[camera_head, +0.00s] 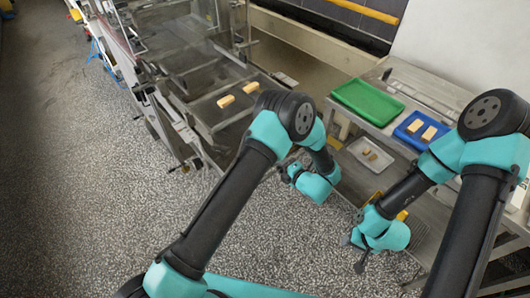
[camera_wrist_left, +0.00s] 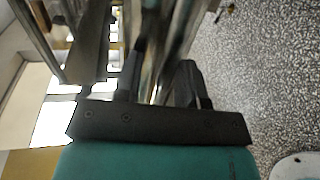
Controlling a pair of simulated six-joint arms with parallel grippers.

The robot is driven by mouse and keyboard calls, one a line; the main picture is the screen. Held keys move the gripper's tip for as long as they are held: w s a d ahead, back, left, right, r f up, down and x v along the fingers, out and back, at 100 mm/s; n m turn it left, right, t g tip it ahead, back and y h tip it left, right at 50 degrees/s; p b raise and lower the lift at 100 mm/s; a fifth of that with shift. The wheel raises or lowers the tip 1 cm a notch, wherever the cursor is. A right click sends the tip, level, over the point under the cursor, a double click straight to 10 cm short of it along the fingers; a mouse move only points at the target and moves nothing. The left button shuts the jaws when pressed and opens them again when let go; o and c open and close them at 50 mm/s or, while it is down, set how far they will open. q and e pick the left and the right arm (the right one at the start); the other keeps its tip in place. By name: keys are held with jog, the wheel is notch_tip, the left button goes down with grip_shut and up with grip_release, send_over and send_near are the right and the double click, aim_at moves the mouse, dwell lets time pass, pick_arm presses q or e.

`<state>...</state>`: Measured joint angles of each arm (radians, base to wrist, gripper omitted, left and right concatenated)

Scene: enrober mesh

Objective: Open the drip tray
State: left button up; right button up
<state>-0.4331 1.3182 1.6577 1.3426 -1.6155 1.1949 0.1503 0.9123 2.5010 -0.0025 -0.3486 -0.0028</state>
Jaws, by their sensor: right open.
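My left gripper (camera_head: 288,173) hangs below the left arm, right of the machine's front end and above the speckled floor. In the left wrist view its two dark fingers (camera_wrist_left: 160,82) stand apart, with blurred metal bars behind the gap; I see nothing clearly held. I cannot single out the drip tray with certainty; low metal parts (camera_head: 186,128) show at the machine's near side. My right gripper (camera_head: 352,253) is open near the right-hand table's front edge.
The speckled floor (camera_head: 90,200) is clear at the left.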

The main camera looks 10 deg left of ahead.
pick_arm(q)
jog(key=x, duration=0.2)
jog(key=r+x, duration=0.1)
jog(key=x, duration=0.4)
jog(key=shift+w+a+r, duration=0.15)
jog(key=shift+a, duration=0.1)
jog(key=v, duration=1.7)
jog(key=x, duration=1.8)
jog(key=shift+r, duration=0.1)
